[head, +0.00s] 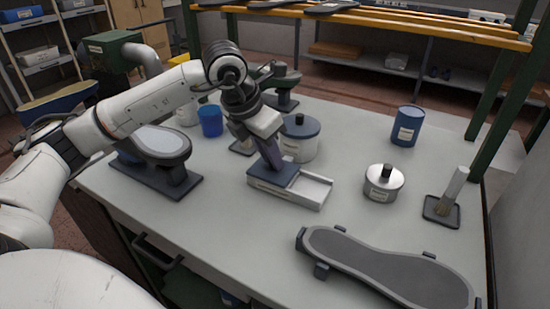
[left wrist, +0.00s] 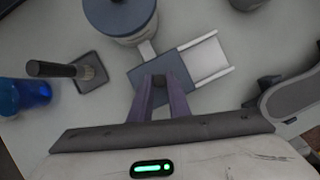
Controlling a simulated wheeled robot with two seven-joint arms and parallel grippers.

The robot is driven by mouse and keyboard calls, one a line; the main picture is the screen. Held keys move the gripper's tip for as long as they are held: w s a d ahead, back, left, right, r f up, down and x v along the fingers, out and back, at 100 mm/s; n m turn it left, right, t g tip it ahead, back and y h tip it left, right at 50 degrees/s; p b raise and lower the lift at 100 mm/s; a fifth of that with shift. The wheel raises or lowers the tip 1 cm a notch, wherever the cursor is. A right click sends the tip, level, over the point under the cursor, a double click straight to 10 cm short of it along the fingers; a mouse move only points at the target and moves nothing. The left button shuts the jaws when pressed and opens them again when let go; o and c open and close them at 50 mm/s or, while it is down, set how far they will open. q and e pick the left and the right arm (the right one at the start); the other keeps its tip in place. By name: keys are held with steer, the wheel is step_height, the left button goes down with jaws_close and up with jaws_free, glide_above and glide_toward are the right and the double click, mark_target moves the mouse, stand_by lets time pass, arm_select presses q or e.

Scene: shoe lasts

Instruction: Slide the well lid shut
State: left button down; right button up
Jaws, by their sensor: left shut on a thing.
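The well is a low white box (head: 300,201) in the middle of the table. Its blue-grey lid (head: 289,176) covers the left part in the head view, and the right part is open, showing a white inside. The lid (left wrist: 180,62) and the white open part (left wrist: 208,58) also show in the left wrist view. My left gripper (head: 273,165) comes down from above onto the lid. In the left wrist view its purple fingers (left wrist: 161,80) are shut on a small dark knob on the lid. The knob is mostly hidden in the head view. My right gripper is in neither view.
A white pot with a blue lid (head: 300,138) stands close behind the well. A silver tin (head: 384,184), a blue can (head: 405,127) and a brush (head: 453,188) are to the right. A grey sole-shaped piece (head: 385,265) lies in front. A blue cup (head: 210,121) stands behind left.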

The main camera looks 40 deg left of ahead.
arm_select(q)
steer(key=c, duration=1.7)
jaws_free()
steer(key=shift+a, duration=0.3)
steer(key=shift+o, duration=0.2)
steer(key=shift+d, duration=0.1)
steer(key=v, duration=1)
steer(key=shift+r, duration=0.15)
